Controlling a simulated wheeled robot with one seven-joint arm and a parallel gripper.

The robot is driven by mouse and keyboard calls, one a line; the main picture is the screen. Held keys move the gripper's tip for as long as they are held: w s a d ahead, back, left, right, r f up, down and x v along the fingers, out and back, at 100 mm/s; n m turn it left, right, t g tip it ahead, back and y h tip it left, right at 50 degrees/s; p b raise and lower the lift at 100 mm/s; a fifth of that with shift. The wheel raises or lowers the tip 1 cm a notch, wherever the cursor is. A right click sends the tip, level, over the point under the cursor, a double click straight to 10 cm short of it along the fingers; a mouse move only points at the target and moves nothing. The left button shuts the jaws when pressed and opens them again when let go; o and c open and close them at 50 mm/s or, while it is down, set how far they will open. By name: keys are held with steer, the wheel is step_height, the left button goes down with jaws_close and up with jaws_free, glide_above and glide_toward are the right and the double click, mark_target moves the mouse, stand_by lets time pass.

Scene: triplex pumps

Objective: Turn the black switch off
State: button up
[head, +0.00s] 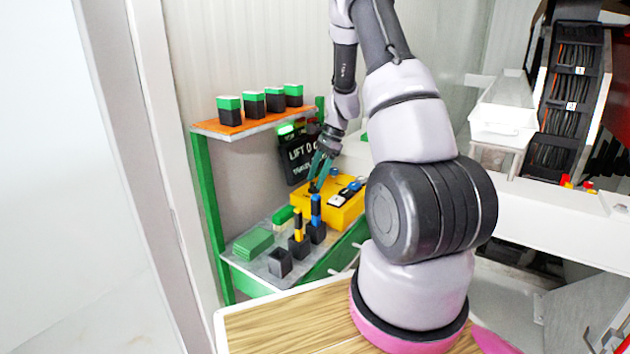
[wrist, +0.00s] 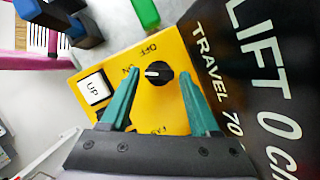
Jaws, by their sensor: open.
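The black switch (wrist: 156,74) is a round knob with a white pointer mark on the yellow control box (wrist: 120,62). In the wrist view the labels "OFF" and "ON" sit beside it, and the white pointer faces the side with the "ON" label. My gripper (wrist: 158,84) has two teal fingers, open, one on each side of the knob in this view. I cannot tell whether they touch it. In the head view my gripper (head: 318,170) is over the left end of the yellow box (head: 322,215), and the knob is mostly hidden there.
A white "UP" button (wrist: 93,90) is beside the left finger. A black "LIFT" sign (head: 300,155) stands close behind the box. Blue and yellow handled tools (head: 316,212) stand in front. An orange shelf (head: 260,126) with several green-topped black containers is above left.

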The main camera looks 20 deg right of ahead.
steer(key=shift+a+f, duration=0.2)
steer(key=shift+f, duration=0.4)
jaws_close()
steer(key=m+t, duration=0.1)
steer(key=m, duration=0.2)
steer(key=m+t, duration=0.1)
steer(key=m, duration=0.2)
steer(key=shift+s+r+h, duration=0.1)
steer(key=shift+s+h, duration=0.1)
steer(key=shift+h, duration=0.2)
steer(key=m+t, duration=0.1)
steer(key=m, duration=0.2)
steer(key=m+h, duration=0.1)
steer(key=m, duration=0.1)
steer(key=shift+s+a+m+t, duration=0.1)
steer(key=shift+m+t, duration=0.3)
